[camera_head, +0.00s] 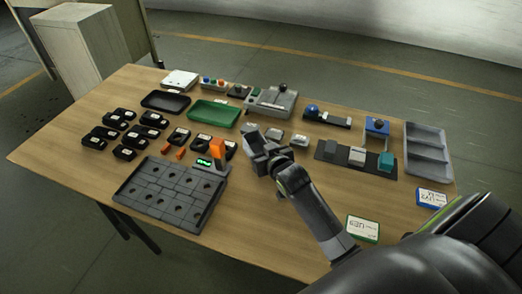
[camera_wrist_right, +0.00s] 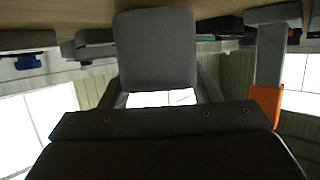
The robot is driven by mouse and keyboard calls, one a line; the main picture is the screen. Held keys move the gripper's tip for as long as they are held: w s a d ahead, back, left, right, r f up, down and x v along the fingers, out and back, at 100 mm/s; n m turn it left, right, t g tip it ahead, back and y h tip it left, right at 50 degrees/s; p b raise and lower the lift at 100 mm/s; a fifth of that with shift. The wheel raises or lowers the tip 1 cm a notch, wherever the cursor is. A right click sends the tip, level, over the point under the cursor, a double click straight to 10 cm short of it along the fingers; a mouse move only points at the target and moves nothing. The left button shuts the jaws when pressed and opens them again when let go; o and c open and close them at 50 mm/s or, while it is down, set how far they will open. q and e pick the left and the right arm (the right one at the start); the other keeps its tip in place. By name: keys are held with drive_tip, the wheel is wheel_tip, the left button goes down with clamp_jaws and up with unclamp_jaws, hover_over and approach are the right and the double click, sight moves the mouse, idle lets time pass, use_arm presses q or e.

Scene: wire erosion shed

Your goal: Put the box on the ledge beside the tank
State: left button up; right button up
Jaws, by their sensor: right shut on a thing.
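My right gripper (camera_head: 259,148) is above the middle of the wooden table, shut on a grey block (camera_wrist_right: 155,50). In the right wrist view the block sits between the two fingers, its broad smooth face towards the camera. In the head view the gripper mostly hides it. I cannot tell whether the block touches the table. Two small grey pieces (camera_head: 299,140) lie just beyond the gripper. I cannot make out a tank or a ledge for certain. My left gripper is not in view.
An orange upright piece (camera_head: 217,148) stands left of the gripper. The front middle is fairly clear.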

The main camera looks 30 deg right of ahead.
drive_tip(key=shift+f, duration=0.2)
drive_tip(key=shift+f, duration=0.15)
drive_tip(key=o, duration=1.1)
drive_tip(key=shift+c, duration=0.2)
